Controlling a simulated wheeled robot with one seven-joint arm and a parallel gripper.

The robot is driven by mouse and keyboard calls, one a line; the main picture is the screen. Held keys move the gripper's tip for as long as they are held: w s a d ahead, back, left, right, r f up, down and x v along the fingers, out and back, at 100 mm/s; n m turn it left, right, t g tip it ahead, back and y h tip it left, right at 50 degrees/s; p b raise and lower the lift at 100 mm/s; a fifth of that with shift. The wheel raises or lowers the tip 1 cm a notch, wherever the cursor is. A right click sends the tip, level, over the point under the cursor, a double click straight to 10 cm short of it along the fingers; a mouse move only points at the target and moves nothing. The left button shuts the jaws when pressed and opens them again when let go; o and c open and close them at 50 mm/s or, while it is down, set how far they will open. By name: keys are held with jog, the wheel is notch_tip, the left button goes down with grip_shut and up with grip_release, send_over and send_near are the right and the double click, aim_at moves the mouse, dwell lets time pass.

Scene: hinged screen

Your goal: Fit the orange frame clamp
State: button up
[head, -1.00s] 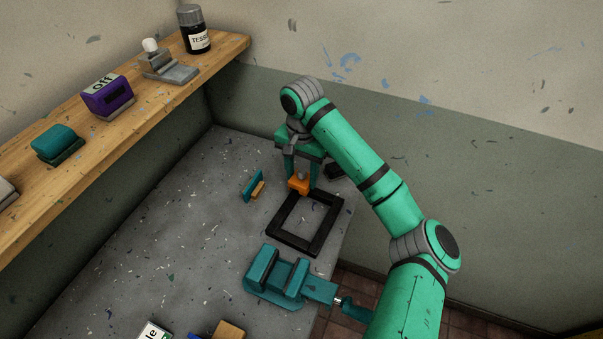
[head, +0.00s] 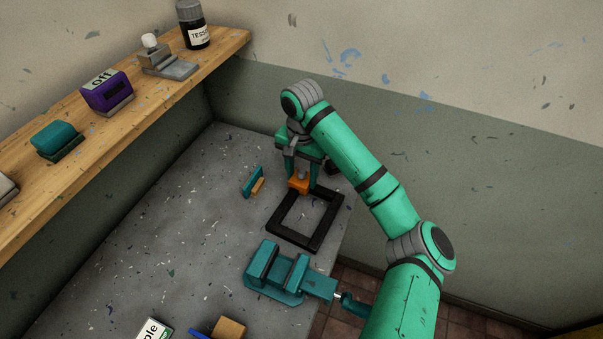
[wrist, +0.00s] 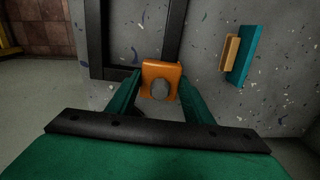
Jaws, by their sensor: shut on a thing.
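The orange clamp (head: 299,183) is between the fingers of my gripper (head: 302,176), at the far-left corner area of the black frame (head: 322,236). In the wrist view my gripper (wrist: 160,92) is shut on the orange clamp (wrist: 161,70), whose round grey knob (wrist: 160,90) faces the camera. The clamp overlaps a bar of the black frame (wrist: 174,30) in that view. I cannot tell whether it is seated around the bar or just above it. The frame lies flat on the grey bench.
A teal vise (head: 284,272) stands on the bench in front of the frame. A teal and tan piece (head: 253,182) stands left of the frame. A wooden shelf (head: 123,107) with several items runs along the left wall. The bench (head: 170,220) is clear at left.

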jog(key=shift+f, duration=0.45)
jog(key=o, duration=1.1)
jog(key=shift+r, duration=3.5)
